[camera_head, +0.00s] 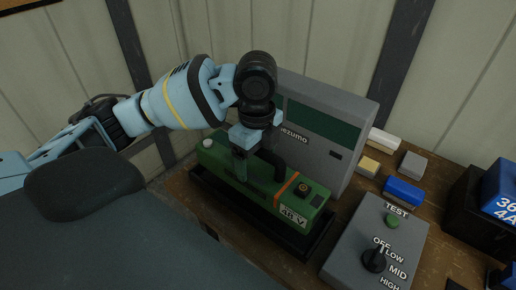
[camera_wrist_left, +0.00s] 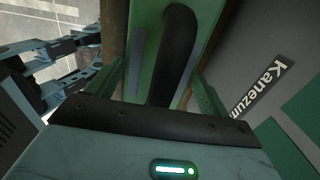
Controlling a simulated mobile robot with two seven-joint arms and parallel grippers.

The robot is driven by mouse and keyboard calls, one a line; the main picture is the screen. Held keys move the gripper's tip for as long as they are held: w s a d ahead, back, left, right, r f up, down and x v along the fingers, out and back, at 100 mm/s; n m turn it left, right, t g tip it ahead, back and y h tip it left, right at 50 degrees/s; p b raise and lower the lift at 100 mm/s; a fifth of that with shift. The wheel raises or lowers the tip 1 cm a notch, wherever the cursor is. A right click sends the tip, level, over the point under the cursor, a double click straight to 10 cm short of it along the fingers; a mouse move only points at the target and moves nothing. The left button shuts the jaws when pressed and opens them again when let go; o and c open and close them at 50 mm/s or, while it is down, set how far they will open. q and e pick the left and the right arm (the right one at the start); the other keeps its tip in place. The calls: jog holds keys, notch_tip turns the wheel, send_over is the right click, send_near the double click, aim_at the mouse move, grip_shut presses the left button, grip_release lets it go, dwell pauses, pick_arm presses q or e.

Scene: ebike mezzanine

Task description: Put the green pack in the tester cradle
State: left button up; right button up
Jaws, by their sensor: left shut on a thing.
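The green pack (camera_head: 225,177) with an orange stripe, a "48 V" label and a black handle sits in the black tester cradle (camera_head: 305,245), in front of the grey tester. Its long side runs along the cradle. My left gripper (camera_head: 241,165) comes down from above and is shut on the pack's black handle. In the left wrist view the handle (camera_wrist_left: 177,50) runs between the green fingers, with the green pack (camera_wrist_left: 147,40) below. Whether the pack rests fully on the cradle floor is hidden. My right gripper is not in view.
The grey tester (camera_head: 335,105) stands behind the cradle. A grey control box (camera_head: 348,245) with a green TEST button and a black selector knob is at the right. Several small blocks, one blue (camera_head: 403,191), lie behind it. A black bin (camera_head: 466,212) holds a blue pack at far right.

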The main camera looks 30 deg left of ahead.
aim_at(257, 166)
pick_arm(q)
jog(key=shift+w+f, duration=0.1)
jog(key=shift+f, duration=2.1)
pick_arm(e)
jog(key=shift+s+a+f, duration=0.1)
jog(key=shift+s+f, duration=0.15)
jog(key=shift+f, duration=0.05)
pick_arm(q)
jog(key=shift+f, duration=0.1)
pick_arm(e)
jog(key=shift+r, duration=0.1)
pick_arm(q)
jog(key=o, duration=2)
jog(key=shift+s+f, duration=0.2)
jog(key=shift+b, duration=0.3)
notch_tip(257, 166, up, 11)
jog(key=shift+d+r+p, duration=0.1)
jog(key=shift+r+p, duration=0.05)
jog(key=shift+p, duration=0.55)
jog(key=shift+r, duration=0.4)
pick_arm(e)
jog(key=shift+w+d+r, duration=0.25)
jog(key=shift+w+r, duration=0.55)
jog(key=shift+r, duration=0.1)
